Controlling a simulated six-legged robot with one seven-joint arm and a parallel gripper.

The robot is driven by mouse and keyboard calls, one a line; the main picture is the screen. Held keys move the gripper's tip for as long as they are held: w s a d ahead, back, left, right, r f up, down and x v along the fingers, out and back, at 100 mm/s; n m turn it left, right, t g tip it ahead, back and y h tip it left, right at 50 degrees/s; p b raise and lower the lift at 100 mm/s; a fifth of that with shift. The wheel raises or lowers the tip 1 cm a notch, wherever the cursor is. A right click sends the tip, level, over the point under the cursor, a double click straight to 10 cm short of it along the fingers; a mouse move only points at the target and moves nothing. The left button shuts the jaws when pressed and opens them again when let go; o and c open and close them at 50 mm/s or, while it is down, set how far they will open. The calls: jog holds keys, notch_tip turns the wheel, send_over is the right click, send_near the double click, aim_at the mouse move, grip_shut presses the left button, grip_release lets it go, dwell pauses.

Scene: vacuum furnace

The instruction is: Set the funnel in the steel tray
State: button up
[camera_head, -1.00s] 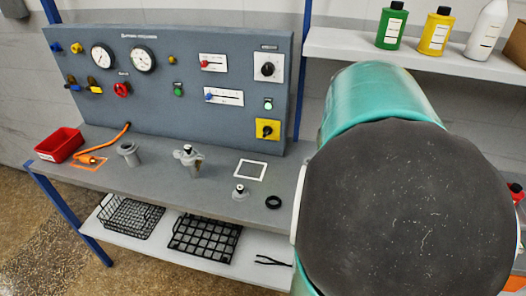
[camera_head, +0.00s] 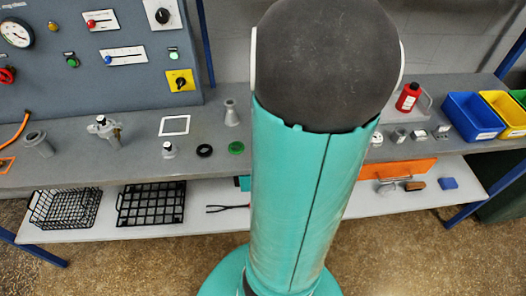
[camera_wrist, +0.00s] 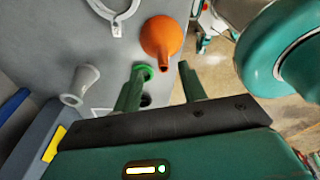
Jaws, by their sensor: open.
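The orange funnel (camera_wrist: 161,38) lies on the grey bench top in the wrist view. Its wide end is away from my gripper (camera_wrist: 159,82) and its narrow spout points toward the fingers. The two green fingers are apart with nothing held between them. The spout's tip appears close to the right finger; whether they touch I cannot tell. In the head view my arm hides the funnel and my gripper. A grey metal tray (camera_head: 424,104) seems to stand on the bench to the right of my arm, partly behind a red bottle (camera_head: 408,97); I cannot be sure it is the steel tray.
A green ring (camera_head: 236,147), a black ring (camera_head: 204,150) and a grey flanged tube (camera_head: 231,114) are near the funnel's area. A white ring clamp (camera_wrist: 116,14) lies beside the funnel. Blue (camera_head: 470,117) and yellow (camera_head: 504,111) bins stand at the right. A control panel backs the left side.

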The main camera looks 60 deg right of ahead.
jog(key=f, duration=0.4)
jog(key=shift+a+f, duration=0.3)
jog(key=shift+a, duration=0.1)
jog(key=shift+c, duration=0.2)
grip_shut()
